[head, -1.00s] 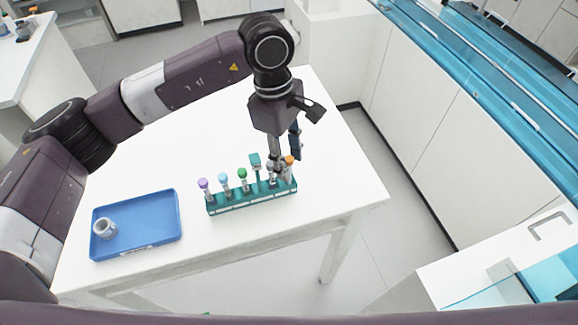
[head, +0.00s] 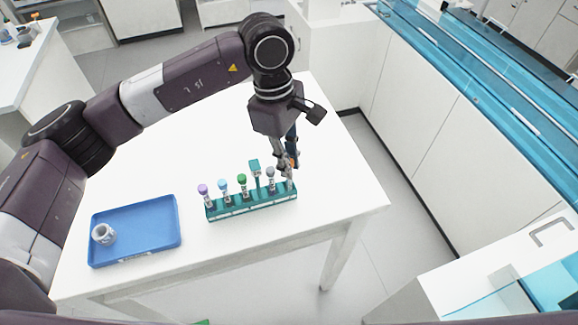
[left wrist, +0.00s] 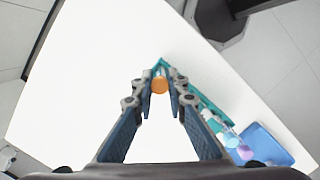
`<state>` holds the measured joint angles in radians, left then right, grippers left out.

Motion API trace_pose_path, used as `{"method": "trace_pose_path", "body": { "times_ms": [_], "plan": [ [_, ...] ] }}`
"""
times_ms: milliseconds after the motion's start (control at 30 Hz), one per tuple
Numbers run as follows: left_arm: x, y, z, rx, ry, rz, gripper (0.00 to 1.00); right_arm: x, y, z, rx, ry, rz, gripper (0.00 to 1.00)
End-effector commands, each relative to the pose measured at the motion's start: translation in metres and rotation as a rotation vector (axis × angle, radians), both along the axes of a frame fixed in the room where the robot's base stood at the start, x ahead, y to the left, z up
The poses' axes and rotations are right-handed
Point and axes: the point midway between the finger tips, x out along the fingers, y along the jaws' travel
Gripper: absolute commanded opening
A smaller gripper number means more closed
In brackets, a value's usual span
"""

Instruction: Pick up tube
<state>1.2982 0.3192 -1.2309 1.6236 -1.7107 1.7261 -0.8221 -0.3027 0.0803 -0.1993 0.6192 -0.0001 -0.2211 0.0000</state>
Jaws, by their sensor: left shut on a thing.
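A teal rack (head: 250,204) stands on the white table and holds a row of capped tubes. The orange-capped tube (head: 291,163) is at the rack's right end; its orange cap also shows in the left wrist view (left wrist: 159,85). My left gripper (head: 286,168) points down over that end, shut on the orange-capped tube, with a fingertip on each side of the cap. The fingers partly hide the cap in the head view. The tube's lower part appears to be still in the rack. My right gripper is not in view.
Purple (head: 203,189), light blue (head: 222,184), green (head: 242,179) and grey (head: 270,172) caps stand left of the gripper. A teal square-topped piece (head: 254,165) rises at the rack. A blue tray (head: 150,240) holding a grey-white cup (head: 103,234) lies left. The table behind is clear.

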Motion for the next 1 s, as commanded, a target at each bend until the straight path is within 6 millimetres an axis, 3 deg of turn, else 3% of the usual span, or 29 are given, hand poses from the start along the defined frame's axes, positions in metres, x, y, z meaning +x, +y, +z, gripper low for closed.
{"method": "trace_pose_path", "body": {
  "times_ms": [267, 700, 1000],
  "plan": [
    [0.001, -0.001, 0.045, 0.0, -0.007, -0.001, 0.0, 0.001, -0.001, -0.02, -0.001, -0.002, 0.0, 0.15],
    [0.0, 0.0, 0.161, 0.0, -0.004, 0.0, 0.0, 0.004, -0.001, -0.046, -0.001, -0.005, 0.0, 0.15],
    [-0.001, 0.0, 0.189, 0.001, 0.0, -0.001, 0.0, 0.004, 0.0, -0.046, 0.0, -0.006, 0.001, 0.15]
  ]
}}
